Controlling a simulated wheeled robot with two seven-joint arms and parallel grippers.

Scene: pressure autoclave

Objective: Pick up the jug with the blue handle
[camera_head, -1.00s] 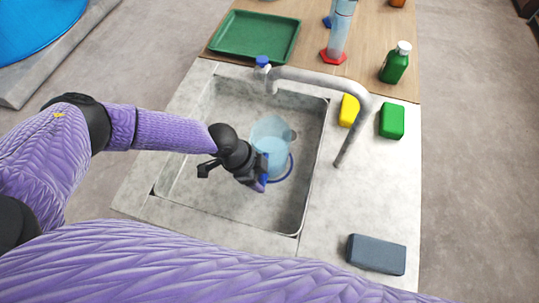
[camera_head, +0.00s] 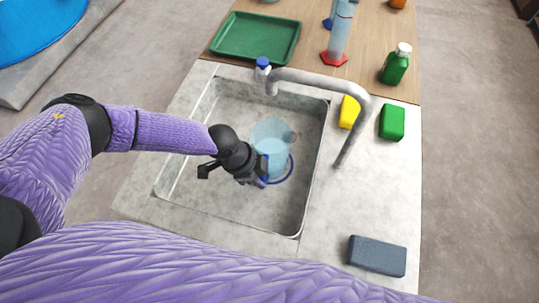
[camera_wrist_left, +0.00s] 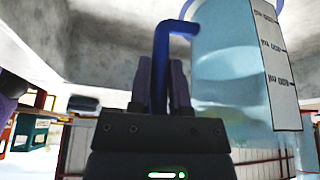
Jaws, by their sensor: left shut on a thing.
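The jug (camera_head: 272,137) is clear with a bluish tint and stands in the sink basin, with a blue ring at its base. In the left wrist view the jug (camera_wrist_left: 228,75) shows a printed scale, and its blue handle (camera_wrist_left: 160,65) runs down between the fingers. My left gripper (camera_head: 262,176) is at the near side of the jug, shut on the blue handle; its fingers (camera_wrist_left: 165,88) also show in the wrist view. The fingers hide part of the handle. I cannot tell whether the jug's base touches the basin floor. My right gripper is not in view.
The sink basin (camera_head: 215,195) has raised walls around the jug. A grey faucet (camera_head: 325,80) arches over the right side. A yellow sponge (camera_head: 349,111), a green block (camera_head: 392,122) and a dark grey block (camera_head: 377,255) lie on the right counter. A green tray (camera_head: 255,37) is behind.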

